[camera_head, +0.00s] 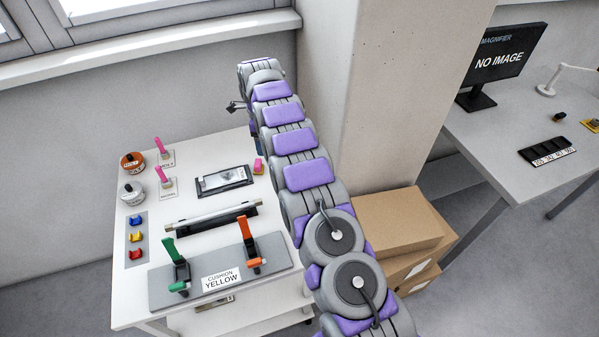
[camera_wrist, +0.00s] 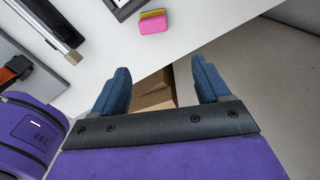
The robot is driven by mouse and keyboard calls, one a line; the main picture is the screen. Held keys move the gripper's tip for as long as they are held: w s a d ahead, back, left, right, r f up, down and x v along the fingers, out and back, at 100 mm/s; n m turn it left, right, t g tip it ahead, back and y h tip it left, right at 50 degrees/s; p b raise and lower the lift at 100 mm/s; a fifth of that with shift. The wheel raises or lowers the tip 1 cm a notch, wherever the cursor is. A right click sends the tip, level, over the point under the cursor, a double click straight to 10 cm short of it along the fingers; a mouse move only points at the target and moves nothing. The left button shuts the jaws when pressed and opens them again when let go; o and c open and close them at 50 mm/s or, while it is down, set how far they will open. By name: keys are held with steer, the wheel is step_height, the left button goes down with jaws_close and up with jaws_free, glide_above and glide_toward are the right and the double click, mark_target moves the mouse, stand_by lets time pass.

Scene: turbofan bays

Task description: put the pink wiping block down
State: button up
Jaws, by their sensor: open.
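The pink wiping block (camera_head: 259,166) rests on the white table (camera_head: 215,150), at its right side beside the arm. In the wrist view the pink block (camera_wrist: 153,25) has a yellow strip along its far side and lies at the top of the picture, beyond the fingertips. My gripper (camera_wrist: 160,73) is open, with two blue fingers apart and nothing between them. The block is apart from both fingers. In the head view my arm hides most of the gripper.
A black-framed plate (camera_head: 224,180) lies left of the block. A rod on a black holder (camera_head: 212,217) and toggle clamps on a grey plate (camera_head: 160,290) stand nearer. Cardboard boxes (camera_head: 400,222) stand right, by a pillar (camera_head: 395,90). Pink-handled tools (camera_head: 163,178) stand left.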

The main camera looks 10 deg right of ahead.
steer(key=s+d+r+n, duration=0.5)
steer(key=s+r, duration=0.2)
steer(key=r, duration=0.3)
steer(key=s+d+r+n, duration=0.2)
steer(key=s+r, duration=0.1)
steer(key=s, duration=0.3)
steer(key=s+d+r+n+g, duration=0.1)
steer(key=s+r+n, duration=0.15)
steer(key=s, duration=0.35)
steer(key=s+d+r+n, duration=0.2)
steer(key=s+r, duration=0.1)
steer(key=s, duration=0.4)
steer(key=s+d+f+n, duration=0.1)
steer(key=s+n, duration=0.3)
steer(key=s, duration=1)
steer(key=s+d+f+n, duration=0.2)
steer(key=s+n, duration=0.2)
steer(key=s, duration=1.1)
steer(key=shift+s+d+n+g, duration=0.3)
steer(key=shift+d+n+g, duration=0.05)
steer(key=shift+d+g, duration=0.05)
steer(key=shift+d, duration=0.2)
steer(key=shift+d, duration=0.3)
